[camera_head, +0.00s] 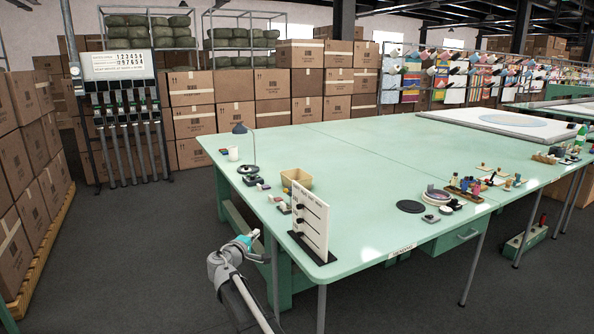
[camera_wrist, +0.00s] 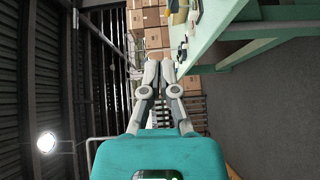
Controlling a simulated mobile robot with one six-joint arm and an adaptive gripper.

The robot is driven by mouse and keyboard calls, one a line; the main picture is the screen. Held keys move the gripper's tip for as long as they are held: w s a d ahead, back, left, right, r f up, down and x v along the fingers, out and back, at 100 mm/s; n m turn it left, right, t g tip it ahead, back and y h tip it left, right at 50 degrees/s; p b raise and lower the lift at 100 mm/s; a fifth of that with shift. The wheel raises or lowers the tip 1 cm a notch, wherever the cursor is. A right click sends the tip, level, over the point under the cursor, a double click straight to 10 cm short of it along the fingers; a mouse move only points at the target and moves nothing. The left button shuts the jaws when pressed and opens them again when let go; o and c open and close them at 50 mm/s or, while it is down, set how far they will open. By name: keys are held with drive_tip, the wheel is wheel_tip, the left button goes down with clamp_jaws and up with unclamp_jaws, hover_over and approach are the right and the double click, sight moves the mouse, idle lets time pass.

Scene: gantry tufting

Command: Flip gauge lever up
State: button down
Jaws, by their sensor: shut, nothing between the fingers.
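A white upright board (camera_head: 312,226) with printed text along its top stands on a dark base at the table's near left corner. Several short dark bars, which look like levers, stick out from its face at different heights. Which one is the gauge lever, and its exact angle, are too small to tell. My gripper (camera_head: 252,236) is left of the board, off the table's left edge and apart from the board. In the wrist view my gripper (camera_wrist: 160,66) has its fingers shut and empty, and no board shows clearly there.
The green table (camera_head: 350,160) holds a tan bin (camera_head: 296,179), a desk lamp (camera_head: 243,150), a black disc (camera_head: 410,206) and small items. A lever-like rack with a numbered sign (camera_head: 117,65) stands at the back left. Stacked cartons (camera_head: 22,140) line the left. The floor between is clear.

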drive_tip(key=s+d+f+m+g, duration=0.3)
drive_tip(key=s+d+f, duration=0.1)
drive_tip(key=d, duration=0.4)
drive_tip(key=s+d+f+m+g, duration=0.2)
drive_tip(key=s+d+f+g, duration=0.25)
drive_tip(key=d, duration=0.35)
drive_tip(key=s+d+f+m+g, duration=0.2)
drive_tip(key=s+d+f+m, duration=0.15)
drive_tip(key=d, duration=0.45)
drive_tip(key=s+d+f+m+g+y, duration=0.35)
drive_tip(key=s+d, duration=0.25)
drive_tip(key=s, duration=0.5)
drive_tip(key=s+f+m+g+y, duration=0.1)
drive_tip(key=s+f+g+y, duration=0.15)
drive_tip(key=s, duration=0.65)
wheel_tip(320, 180, up, 14)
drive_tip(key=p, duration=1.3)
drive_tip(key=shift+d+g+y+p, duration=0.15)
drive_tip(key=shift+g+y+p, duration=0.15)
drive_tip(key=shift+g+y, duration=0.1)
drive_tip(key=shift+f, duration=0.15)
